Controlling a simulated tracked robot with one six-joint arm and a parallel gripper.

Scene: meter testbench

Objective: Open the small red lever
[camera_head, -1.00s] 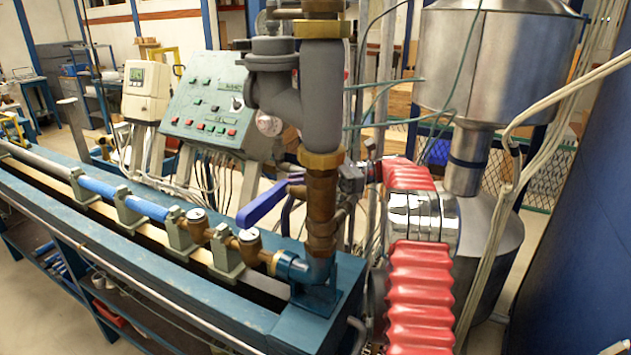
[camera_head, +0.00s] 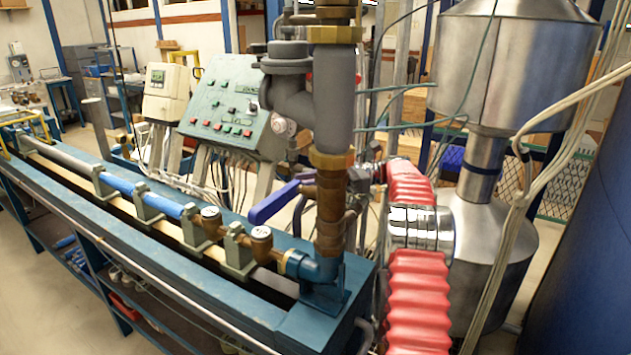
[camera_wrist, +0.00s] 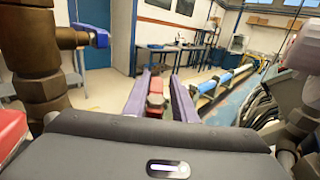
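In the wrist view my gripper (camera_wrist: 160,76) reaches forward with two purple-grey fingers apart. A small red piece (camera_wrist: 155,98), which looks like the red lever, shows between them, with a gap on the right side. Whether a finger touches it is unclear. A brown pipe (camera_wrist: 38,58) with a short blue handle (camera_wrist: 97,36) stands left of the fingers. The lever is not clear there.
The blue bench (camera_head: 180,280) carries brass valves and pipes. A green control panel (camera_head: 222,105) and a white meter (camera_head: 168,92) stand behind it. Steel tanks (camera_head: 490,235) and loose cables are close to my arm on the right.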

